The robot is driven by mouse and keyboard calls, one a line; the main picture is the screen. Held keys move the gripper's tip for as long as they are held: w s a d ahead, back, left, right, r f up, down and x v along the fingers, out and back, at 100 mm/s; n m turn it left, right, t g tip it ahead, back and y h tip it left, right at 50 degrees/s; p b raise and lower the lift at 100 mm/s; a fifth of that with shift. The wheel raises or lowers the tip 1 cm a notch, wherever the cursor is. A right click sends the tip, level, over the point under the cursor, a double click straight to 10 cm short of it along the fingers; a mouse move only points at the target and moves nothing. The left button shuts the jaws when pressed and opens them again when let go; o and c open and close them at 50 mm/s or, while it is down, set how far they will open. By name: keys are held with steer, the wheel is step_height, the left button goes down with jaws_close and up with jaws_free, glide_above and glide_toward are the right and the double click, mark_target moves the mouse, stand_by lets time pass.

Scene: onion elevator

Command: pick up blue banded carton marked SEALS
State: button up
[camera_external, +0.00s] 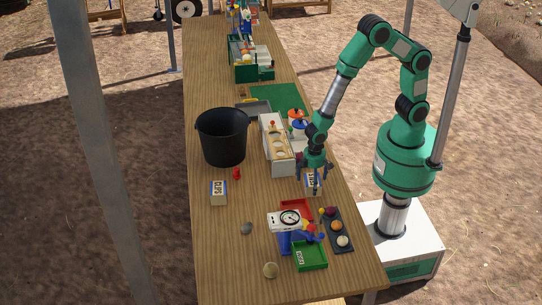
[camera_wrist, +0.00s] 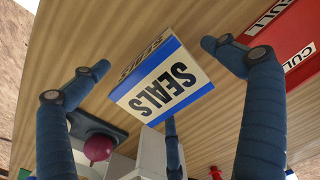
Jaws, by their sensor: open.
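The blue banded carton marked SEALS (camera_wrist: 160,85) is a small white box with blue stripes. It stands on the wooden table, and in the external view it (camera_external: 312,181) is partly hidden by my fingers. My gripper (camera_external: 313,171) points down over it, with its fingers spread. In the wrist view the carton lies between the left and right fingertips, with visible gaps to both. A third finger (camera_wrist: 172,145) shows near the carton's lower edge; I cannot tell whether it touches.
A carton marked CLIPS (camera_external: 218,192) and a black bucket (camera_external: 222,137) stand left. A pale rack (camera_external: 271,147) is close behind. A red tray marked CULL (camera_wrist: 285,40), a dial scale (camera_external: 287,219), a green tray (camera_external: 310,265) and a dark onion tray (camera_external: 345,243) are nearby.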

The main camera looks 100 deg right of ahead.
steer(key=c, duration=1.8)
steer(key=shift+o, duration=0.2)
steer(key=shift+r, duration=0.2)
steer(key=shift+r, duration=0.2)
step_height(320, 180, up, 3)
steer(key=shift+r+p, duration=0.1)
steer(key=shift+p, duration=0.4)
steer(key=s+d, duration=0.1)
steer(key=s, duration=0.4)
steer(key=s+d+p, duration=0.1)
steer(key=s, duration=0.4)
steer(key=s+r, duration=0.1)
steer(key=s, duration=0.4)
steer(key=shift+s+d, duration=0.35)
steer(key=shift+d, duration=0.05)
